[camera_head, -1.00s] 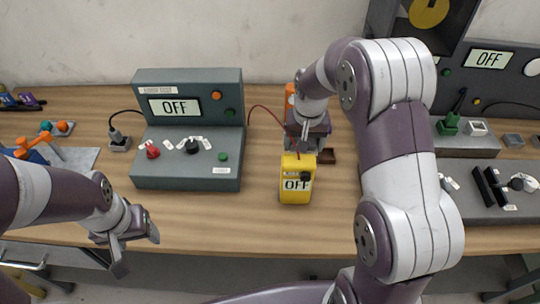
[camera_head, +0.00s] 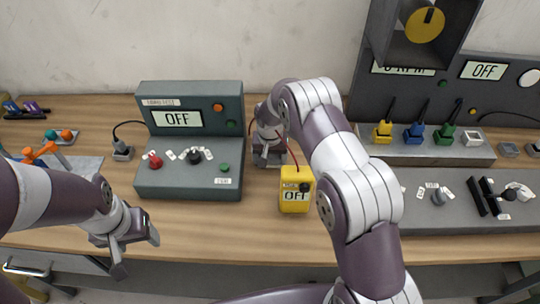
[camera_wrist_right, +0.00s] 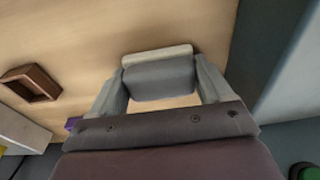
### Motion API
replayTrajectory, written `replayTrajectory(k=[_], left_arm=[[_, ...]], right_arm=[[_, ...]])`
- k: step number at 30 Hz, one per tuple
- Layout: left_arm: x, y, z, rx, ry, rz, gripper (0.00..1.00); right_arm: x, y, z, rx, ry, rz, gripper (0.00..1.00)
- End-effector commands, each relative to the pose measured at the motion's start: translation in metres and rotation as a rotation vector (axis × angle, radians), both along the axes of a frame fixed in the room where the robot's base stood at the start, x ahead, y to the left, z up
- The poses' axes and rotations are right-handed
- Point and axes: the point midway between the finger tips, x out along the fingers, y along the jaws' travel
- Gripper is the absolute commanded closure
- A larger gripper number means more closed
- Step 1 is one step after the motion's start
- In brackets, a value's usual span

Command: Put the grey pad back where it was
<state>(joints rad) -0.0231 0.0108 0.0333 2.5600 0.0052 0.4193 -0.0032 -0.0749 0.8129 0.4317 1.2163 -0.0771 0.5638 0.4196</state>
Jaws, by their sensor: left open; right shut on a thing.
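My right gripper (camera_head: 268,158) is shut on the grey pad (camera_wrist_right: 160,82), a grey block with a pale strip along its far edge in the right wrist view. The pad sits between both fingers, over bare wood; whether it touches the table I cannot tell. In the head view this gripper is just right of the grey OFF console (camera_head: 190,182), behind the yellow meter, and the pad is hard to make out. My left gripper (camera_head: 132,240) is open and empty near the table's front edge.
A yellow meter (camera_head: 296,200) with a red wire stands in front of my right gripper. A brown open frame (camera_wrist_right: 30,83) lies left in the wrist view. Colored plugs (camera_head: 414,133) and a dark panel stand at right. Wood in front of the console is clear.

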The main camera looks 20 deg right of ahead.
Motion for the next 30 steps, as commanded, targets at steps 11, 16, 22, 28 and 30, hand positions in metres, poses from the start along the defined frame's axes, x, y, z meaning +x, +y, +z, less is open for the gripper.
replayTrajectory(k=[11, 16, 22, 28, 30], left_arm=[[0.000, 0.000, -0.002, 0.000, 0.000, 0.000, 0.35], [0.000, 0.000, -0.003, 0.000, 0.000, 0.000, 0.35], [0.000, 0.000, -0.011, 0.000, 0.000, 0.000, 0.35], [0.000, 0.000, -0.016, 0.000, 0.000, 0.000, 0.35], [0.000, 0.000, -0.016, 0.000, 0.000, 0.000, 0.35]], right_arm=[[0.000, 0.000, -0.003, 0.000, 0.000, 0.000, 0.00], [0.000, 0.000, 0.013, 0.000, -0.003, 0.000, 0.00], [-0.007, 0.002, 0.065, 0.001, -0.005, 0.000, 0.00], [-0.012, 0.003, 0.107, -0.001, -0.002, 0.001, 0.00], [-0.014, 0.003, 0.114, 0.000, -0.001, 0.001, 0.00]])
